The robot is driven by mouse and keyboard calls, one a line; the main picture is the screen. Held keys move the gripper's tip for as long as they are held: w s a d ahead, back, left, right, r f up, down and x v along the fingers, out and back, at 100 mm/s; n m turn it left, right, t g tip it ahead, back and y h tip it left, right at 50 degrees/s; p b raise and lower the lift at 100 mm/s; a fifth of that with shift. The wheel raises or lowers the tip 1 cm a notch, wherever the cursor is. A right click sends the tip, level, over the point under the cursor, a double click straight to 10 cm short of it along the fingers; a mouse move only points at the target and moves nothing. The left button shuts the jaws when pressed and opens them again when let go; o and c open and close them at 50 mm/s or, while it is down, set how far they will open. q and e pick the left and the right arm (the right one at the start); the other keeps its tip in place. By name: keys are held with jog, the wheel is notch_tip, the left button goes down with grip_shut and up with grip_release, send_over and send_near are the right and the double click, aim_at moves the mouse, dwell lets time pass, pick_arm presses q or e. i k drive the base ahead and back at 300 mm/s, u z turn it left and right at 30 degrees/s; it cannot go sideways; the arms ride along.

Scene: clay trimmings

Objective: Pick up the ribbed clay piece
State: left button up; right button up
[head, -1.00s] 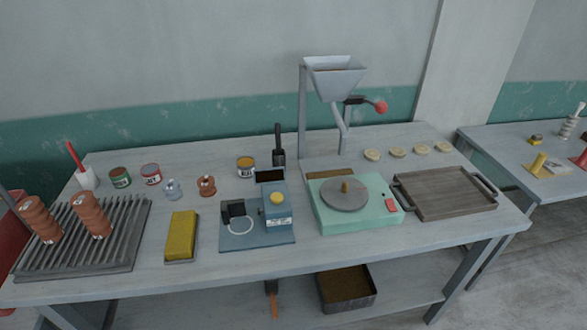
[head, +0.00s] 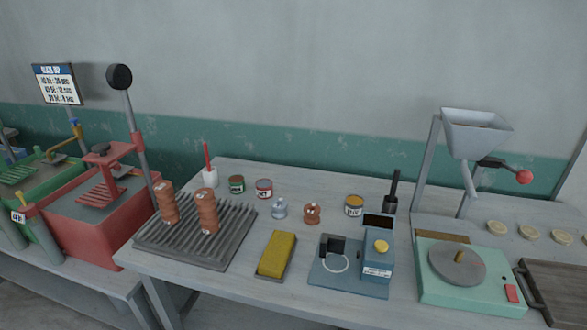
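Two ribbed, reddish-brown clay cylinders stand upright on a dark grooved rack (head: 235,255) at the table's left end. The left cylinder (head: 166,203) stands farther left on the rack, and the right cylinder (head: 207,211) has a small pale label low on its side. A small brown clay piece (head: 312,213) with a hole sits to the right, beside a small clear bottle (head: 280,208). I cannot tell which of these the task names. Neither of my grippers is in view.
A yellow block (head: 277,253) and a blue device (head: 375,270) stand near the front edge. Cans (head: 264,189) stand behind. A green turntable unit (head: 440,287) and a hopper (head: 476,133) are at right. A red press (head: 95,215) stands left.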

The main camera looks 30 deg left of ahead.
aim_at(204, 197)
jog(key=u, duration=3.8)
jog(key=k, duration=0.8)
jog(key=z, duration=0.85)
jog(key=i, duration=0.45)
jog(key=u, duration=0.05)
